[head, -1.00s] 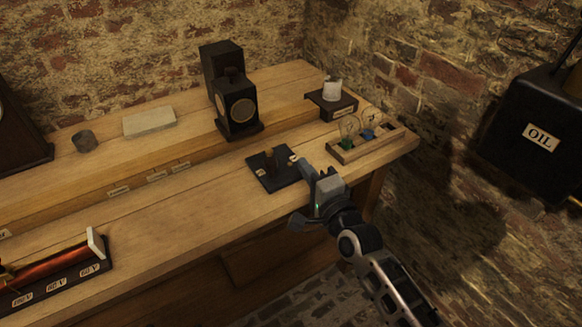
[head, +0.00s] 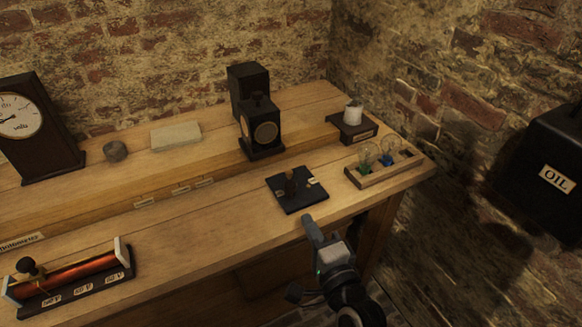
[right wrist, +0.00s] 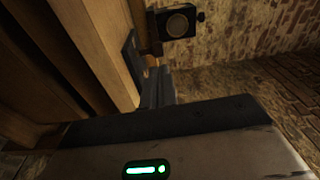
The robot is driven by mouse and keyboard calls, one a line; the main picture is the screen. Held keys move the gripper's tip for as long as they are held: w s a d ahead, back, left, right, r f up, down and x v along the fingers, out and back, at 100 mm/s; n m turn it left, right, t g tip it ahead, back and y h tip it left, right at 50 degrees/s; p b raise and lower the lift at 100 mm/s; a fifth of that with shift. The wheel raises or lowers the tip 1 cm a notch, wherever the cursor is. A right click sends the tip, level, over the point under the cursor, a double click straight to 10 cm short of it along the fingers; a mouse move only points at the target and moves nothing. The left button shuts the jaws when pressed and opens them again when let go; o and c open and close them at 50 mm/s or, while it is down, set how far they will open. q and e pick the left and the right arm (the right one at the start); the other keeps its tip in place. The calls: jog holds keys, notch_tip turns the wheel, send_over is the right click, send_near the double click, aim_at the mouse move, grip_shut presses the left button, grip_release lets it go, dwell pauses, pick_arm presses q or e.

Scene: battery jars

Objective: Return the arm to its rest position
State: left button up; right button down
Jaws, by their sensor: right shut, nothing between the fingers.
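My right gripper (head: 308,222) is shut and empty. It is at the front edge of the wooden bench (head: 190,222), just in front of a small black base (head: 290,202) with a dark upright part and a pale label on it. In the head view the gripper is apart from that base. In the right wrist view the shut fingers (right wrist: 158,85) point toward the bench, with the black box-shaped lamp (right wrist: 178,22) beyond them. My left gripper is not in view.
A tray of bulbs (head: 385,175) and a black stand with a white cup (head: 352,125) are on the bench's right end. A black lamp (head: 262,130), a dial meter (head: 30,130) and a red coil (head: 72,275) stand elsewhere. An OIL tank (head: 550,150) is at right.

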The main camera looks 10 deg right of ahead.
jog(key=s+d+f+n+g, duration=0.1)
jog(key=s+f+n+g, duration=0.3)
jog(key=s+n, duration=0.3)
jog(key=s+d+f+n+g, duration=0.1)
jog(key=s+f+n+g, duration=0.2)
jog(key=s+f+n, duration=0.3)
jog(key=n, duration=0.5)
jog(key=shift+s+d+f+g, duration=0.2)
jog(key=shift+s+f+g, duration=0.15)
jog(key=shift+s+g, duration=0.05)
